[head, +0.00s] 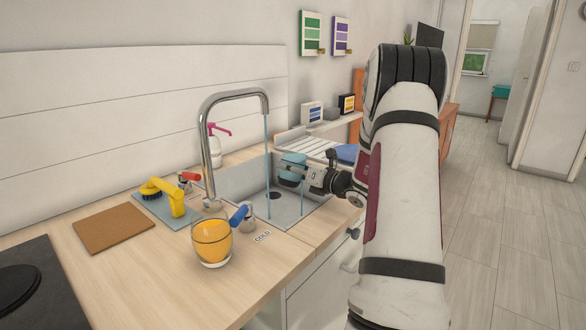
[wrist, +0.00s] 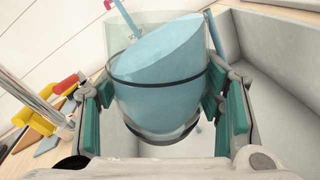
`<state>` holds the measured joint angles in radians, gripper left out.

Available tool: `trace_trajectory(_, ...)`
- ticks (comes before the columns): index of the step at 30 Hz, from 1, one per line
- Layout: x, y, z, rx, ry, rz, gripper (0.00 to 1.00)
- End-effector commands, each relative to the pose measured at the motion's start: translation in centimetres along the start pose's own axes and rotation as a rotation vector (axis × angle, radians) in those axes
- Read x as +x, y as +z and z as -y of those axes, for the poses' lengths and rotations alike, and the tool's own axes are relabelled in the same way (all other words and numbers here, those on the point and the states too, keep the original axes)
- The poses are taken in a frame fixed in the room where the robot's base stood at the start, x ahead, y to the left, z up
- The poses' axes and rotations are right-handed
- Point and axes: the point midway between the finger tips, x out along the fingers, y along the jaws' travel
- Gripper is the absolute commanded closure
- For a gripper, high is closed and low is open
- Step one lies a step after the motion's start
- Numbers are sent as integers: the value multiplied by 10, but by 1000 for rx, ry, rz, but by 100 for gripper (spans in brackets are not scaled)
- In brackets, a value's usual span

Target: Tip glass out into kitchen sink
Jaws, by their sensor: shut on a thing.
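A clear glass (wrist: 160,75) with light blue liquid is held between the teal pads of my gripper (wrist: 163,95) in the wrist view. The liquid's surface slants across the glass, so the glass looks tilted, with liquid still inside. In the head view my gripper (head: 308,172) is shut on the glass (head: 291,180) above the kitchen sink (head: 240,180). A thin blue stream of water (head: 268,150) runs from the tap (head: 207,150) into the basin, left of the glass. Part of the glass is hidden by my fingers.
A glass of orange liquid (head: 212,243) stands on the counter near the sink's front left. Red and blue tap handles, a yellow brush item (head: 176,197), a brown board (head: 113,228) and a soap bottle (head: 214,150) surround the sink. A drying rack (head: 305,145) lies behind.

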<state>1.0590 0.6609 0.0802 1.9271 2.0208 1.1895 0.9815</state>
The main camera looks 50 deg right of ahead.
Motion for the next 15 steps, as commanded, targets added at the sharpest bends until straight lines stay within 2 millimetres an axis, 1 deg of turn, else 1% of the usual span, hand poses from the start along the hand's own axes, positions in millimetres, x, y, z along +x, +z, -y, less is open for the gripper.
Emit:
trace_trajectory(3,0,4,0,18,1,-2,72)
trace_trajectory(15,0,5,1,50,1,-6,72)
